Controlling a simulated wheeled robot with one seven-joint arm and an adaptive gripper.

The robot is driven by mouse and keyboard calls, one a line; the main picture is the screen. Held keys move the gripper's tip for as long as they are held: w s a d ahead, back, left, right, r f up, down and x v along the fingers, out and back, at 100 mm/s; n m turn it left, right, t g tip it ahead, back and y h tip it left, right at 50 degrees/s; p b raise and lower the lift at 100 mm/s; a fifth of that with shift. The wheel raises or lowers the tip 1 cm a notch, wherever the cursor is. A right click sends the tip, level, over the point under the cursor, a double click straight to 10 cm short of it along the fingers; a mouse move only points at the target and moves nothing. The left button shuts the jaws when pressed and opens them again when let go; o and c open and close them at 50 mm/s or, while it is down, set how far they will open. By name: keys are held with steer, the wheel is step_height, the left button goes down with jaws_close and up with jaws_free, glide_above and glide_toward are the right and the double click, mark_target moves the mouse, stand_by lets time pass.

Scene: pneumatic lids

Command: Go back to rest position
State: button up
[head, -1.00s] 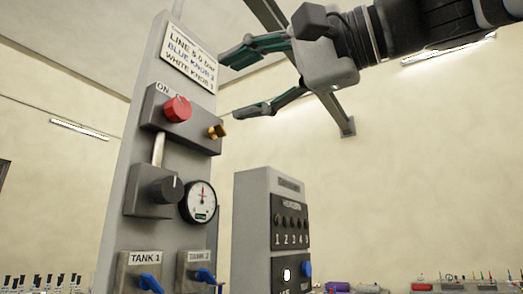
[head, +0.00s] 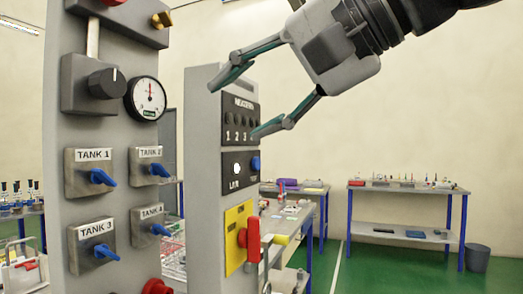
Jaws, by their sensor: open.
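My gripper (head: 231,109) is open and empty at the upper middle of the head view, its fingers pointing left and down. Its fingers overlap the upper part of the smaller grey panel (head: 204,130) in the picture; I cannot tell how far apart they are in depth. The arm comes in from the top right. The tall grey panel (head: 122,222) at left carries a black knob (head: 107,83), a round gauge (head: 145,99) and tank plates with blue handles, such as Tank 1 (head: 101,176).
The smaller panel has a yellow plate (head: 238,238) with a red handle (head: 253,239). Behind stand a work table (head: 404,189) with small items and a grey bin (head: 478,257). The green floor (head: 390,272) is clear at lower right.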

steer(key=s+d+f+g+h+p, duration=0.1)
steer(key=s+d+f+h, duration=0.2)
steer(key=d+f, duration=0.4)
steer(key=s+d+f+n+g+h+p, duration=0.1)
steer(key=s+d+f+h, duration=0.3)
steer(key=f, duration=0.9)
steer(key=s+d+f+g+h+p, duration=0.2)
steer(key=s+d+f, duration=0.4)
steer(key=d+f, duration=0.3)
step_height(320, 180, down, 2)
steer(key=shift+s+d+f+n+h, duration=0.1)
steer(key=shift+s+d+n+h, duration=0.25)
steer(key=shift+h, duration=0.45)
